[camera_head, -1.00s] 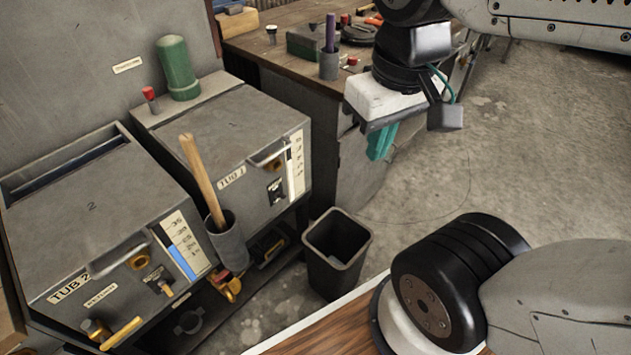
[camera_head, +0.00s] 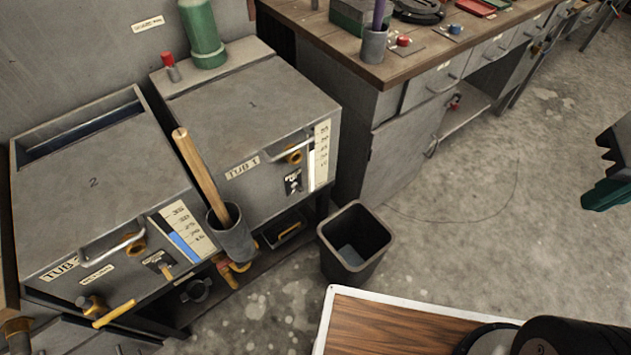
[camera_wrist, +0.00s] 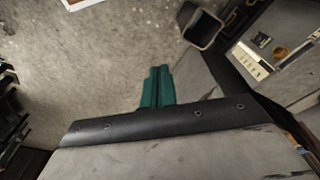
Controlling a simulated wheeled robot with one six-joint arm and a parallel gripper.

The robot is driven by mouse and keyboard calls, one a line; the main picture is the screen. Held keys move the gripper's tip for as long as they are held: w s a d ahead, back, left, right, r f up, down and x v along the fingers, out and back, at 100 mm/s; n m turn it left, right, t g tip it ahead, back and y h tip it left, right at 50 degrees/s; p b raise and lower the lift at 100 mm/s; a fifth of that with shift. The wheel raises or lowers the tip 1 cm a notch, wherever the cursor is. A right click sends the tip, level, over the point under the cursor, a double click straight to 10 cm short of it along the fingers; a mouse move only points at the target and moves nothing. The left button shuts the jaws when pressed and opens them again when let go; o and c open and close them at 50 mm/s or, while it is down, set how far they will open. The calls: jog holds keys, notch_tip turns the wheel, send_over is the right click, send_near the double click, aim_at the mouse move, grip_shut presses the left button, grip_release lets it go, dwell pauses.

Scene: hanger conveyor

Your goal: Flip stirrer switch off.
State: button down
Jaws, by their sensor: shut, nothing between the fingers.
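Two grey tubs stand at the left in the head view, tub 1 (camera_head: 254,104) and tub 2 (camera_head: 93,182). A small dark switch plate (camera_head: 293,182) is on tub 1's front, beside its level scale. A similar switch (camera_head: 160,263) is on tub 2's front. The small lettering is too blurred to tell which is the stirrer switch, and I cannot tell their positions. My gripper, with teal fingers (camera_head: 610,168), is partly cut off at the right edge, well away from both tubs. In the wrist view its fingers (camera_wrist: 157,88) are together and empty above the floor.
A black bin (camera_head: 355,243) stands on the floor right of tub 1. A holder (camera_head: 232,239) with a wooden stick hangs at tub 2's front corner. A workbench (camera_head: 420,64) stands behind. Floor between bench and gripper is clear. A wood-topped surface (camera_head: 385,325) is at the bottom.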

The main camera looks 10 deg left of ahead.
jog(key=shift+w, duration=0.1)
jog(key=w+a+f+n+t+y, duration=0.1)
jog(key=w+a+f+n+t, duration=0.1)
jog(key=w+a+f, duration=0.6)
jog(key=w+a+f+n+t+y, duration=0.1)
jog(key=w+a+f+n, duration=0.2)
jog(key=w+a+f, duration=0.5)
jog(key=a+f+n+t+y, duration=0.1)
jog(key=a+f+n+y, duration=0.1)
jog(key=a+f, duration=0.4)
jog(key=a+f+n+t+y, duration=0.1)
jog(key=a+f+n+y, duration=0.2)
jog(key=a+f, duration=0.4)
jog(key=a, duration=0.7)
jog(key=shift+s+f+y, duration=0.3)
jog(key=shift+s+y, duration=0.05)
jog(key=shift+y, duration=0.05)
jog(key=shift+a, duration=0.1)
